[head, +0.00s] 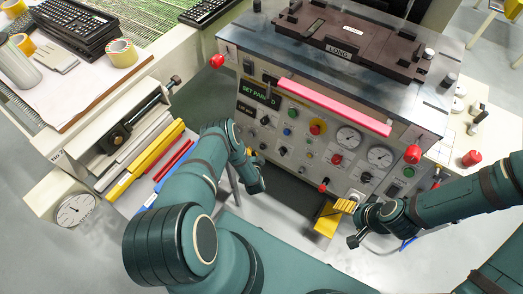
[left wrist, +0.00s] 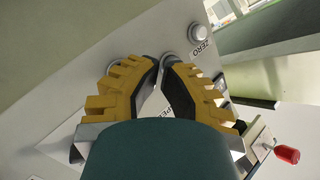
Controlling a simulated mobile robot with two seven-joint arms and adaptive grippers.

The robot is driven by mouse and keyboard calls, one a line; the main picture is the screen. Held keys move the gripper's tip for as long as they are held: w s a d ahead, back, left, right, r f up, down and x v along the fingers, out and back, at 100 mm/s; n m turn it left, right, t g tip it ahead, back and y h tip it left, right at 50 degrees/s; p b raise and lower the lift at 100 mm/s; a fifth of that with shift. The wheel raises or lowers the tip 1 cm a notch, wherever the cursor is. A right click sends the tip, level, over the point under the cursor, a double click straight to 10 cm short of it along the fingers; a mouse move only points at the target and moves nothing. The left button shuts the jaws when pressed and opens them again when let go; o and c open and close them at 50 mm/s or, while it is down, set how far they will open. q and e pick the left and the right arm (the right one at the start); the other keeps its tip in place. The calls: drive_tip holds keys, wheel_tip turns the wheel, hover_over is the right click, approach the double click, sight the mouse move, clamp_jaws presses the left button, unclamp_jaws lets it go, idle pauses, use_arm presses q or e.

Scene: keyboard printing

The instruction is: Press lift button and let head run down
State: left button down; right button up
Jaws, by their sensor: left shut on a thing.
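The machine's front panel (head: 305,135) carries several buttons, knobs and gauges, and I cannot read which one is the lift button. A dark head plate marked LONG (head: 345,38) lies on top of the machine. My left gripper (head: 256,158) is at the panel's lower left, its fingertips mostly hidden by the wrist. In the left wrist view its yellow fingers (left wrist: 165,62) are shut on a small round grey control, partly hidden between the tips. A white button labelled ZERO (left wrist: 195,32) is just beyond them. My right gripper (head: 345,205) is below the panel's right side; its finger gap is unclear.
A side table with a keyboard (head: 72,25), tape rolls and paper stands at the left. A red knob (left wrist: 288,154) shows in the left wrist view.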

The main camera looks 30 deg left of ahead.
sight(262, 147)
use_arm(q)
drive_tip(key=shift+w+d+f, duration=0.1)
drive_tip(key=shift+w+f, duration=0.05)
drive_tip(key=shift+w, duration=0.4)
drive_tip(key=shift+w+f, duration=0.15)
drive_tip(key=shift+w, duration=0.4)
drive_tip(key=shift+w, duration=0.1)
idle(0.6)
drive_tip(key=shift+w+f, duration=0.15)
drive_tip(key=shift+w, duration=0.15)
drive_tip(key=shift+w+f, duration=0.1)
drive_tip(key=shift+w, duration=0.4)
idle(0.7)
drive_tip(key=shift+s, duration=0.15)
idle(0.3)
drive_tip(key=shift+s+r+p, duration=0.3)
drive_tip(key=shift+s+p, duration=0.4)
drive_tip(key=shift+s, duration=0.05)
